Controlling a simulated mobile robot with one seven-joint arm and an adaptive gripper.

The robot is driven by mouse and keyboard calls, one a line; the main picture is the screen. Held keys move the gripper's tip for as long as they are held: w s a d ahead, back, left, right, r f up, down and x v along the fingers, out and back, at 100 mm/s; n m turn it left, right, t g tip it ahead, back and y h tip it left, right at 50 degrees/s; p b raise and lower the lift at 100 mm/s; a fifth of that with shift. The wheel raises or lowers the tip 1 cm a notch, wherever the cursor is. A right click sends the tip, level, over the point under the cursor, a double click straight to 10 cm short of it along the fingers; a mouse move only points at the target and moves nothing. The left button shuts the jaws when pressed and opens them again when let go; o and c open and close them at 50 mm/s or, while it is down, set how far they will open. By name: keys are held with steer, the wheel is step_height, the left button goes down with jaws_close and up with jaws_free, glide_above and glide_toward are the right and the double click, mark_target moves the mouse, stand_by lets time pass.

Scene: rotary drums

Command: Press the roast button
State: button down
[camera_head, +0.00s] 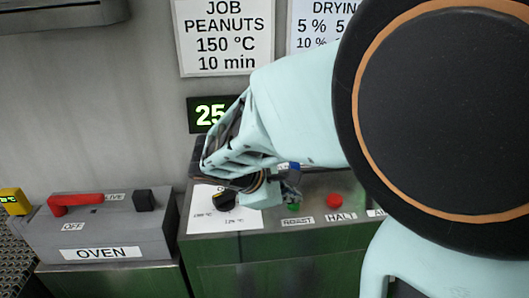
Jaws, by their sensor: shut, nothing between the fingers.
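The roast button is a green button (293,208) on top of the green control cabinet, just above the ROAST label (298,222). It is partly hidden by my gripper (291,196). My gripper is shut and empty, with its dark fingertips over or at the green button. I cannot tell whether they touch it. My pale blue arm comes in from the right and covers part of the panel. A small blue part (295,166) shows just behind the fingers.
A red button (334,200) labelled HALT is right of the green one. A black knob (223,201) on a white dial plate is to the left. A lit display (209,113) reads 25, partly covered. The grey OVEN box (100,230) has a red lever (76,202).

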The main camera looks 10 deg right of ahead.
mark_target(292, 205)
steer(key=shift+r+p, duration=0.8)
steer(key=shift+r, duration=0.1)
steer(key=shift+r, duration=0.15)
step_height(292, 205, up, 5)
steer(key=p, duration=0.4)
stand_by(0.5)
